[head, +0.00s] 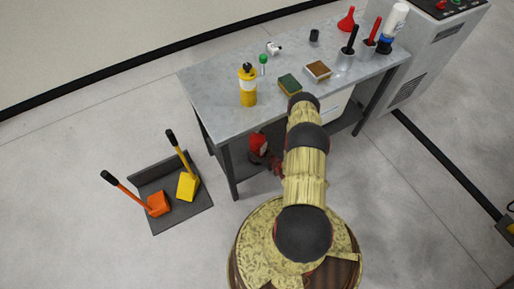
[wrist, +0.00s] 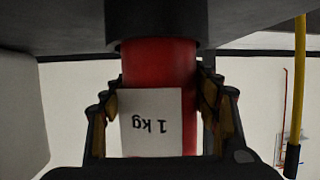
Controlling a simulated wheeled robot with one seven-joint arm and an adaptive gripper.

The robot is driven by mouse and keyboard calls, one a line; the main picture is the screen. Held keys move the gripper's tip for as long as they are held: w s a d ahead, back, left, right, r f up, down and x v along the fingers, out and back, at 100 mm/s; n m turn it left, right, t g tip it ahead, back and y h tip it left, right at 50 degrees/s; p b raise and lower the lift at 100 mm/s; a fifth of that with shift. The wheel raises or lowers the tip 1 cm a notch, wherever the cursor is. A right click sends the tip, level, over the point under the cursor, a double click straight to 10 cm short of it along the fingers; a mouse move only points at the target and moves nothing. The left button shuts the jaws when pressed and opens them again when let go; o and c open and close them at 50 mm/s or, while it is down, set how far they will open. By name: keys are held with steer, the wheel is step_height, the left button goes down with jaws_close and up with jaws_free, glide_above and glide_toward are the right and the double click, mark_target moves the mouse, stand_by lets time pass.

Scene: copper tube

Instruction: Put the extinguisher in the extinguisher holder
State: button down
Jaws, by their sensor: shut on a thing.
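The red extinguisher (wrist: 158,68) stands in the middle of the wrist view, with a white label reading "1 kg" upside down. My gripper (wrist: 160,105) is shut on it, one finger on each side. The extinguisher's end at the top of the wrist view meets a dark round collar (wrist: 153,30), which looks like the extinguisher holder. I cannot tell how deep it sits in it. In the head view the red extinguisher (head: 258,142) shows beside the front edge of the workbench, low down, with my gripper partly hidden by my arm.
The workbench (head: 215,85) carries a yellow bottle (head: 247,88), a green sponge (head: 289,84) and several other items. A dark tray (head: 160,222) with orange and yellow tools lies on the floor at left. A grey cabinet (head: 435,55) stands at right. Floor between is clear.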

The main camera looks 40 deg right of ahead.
steer(key=shift+w+d+r, duration=0.1)
steer(key=shift+d+r, duration=0.05)
steer(key=c, duration=0.6)
jaws_free()
steer(key=shift+o, duration=0.2)
steer(key=shift+s+r, duration=0.15)
steer(key=shift+s, duration=0.25)
steer(key=p+v, duration=0.4)
steer(key=v, duration=0.7)
steer(key=shift+s, duration=0.15)
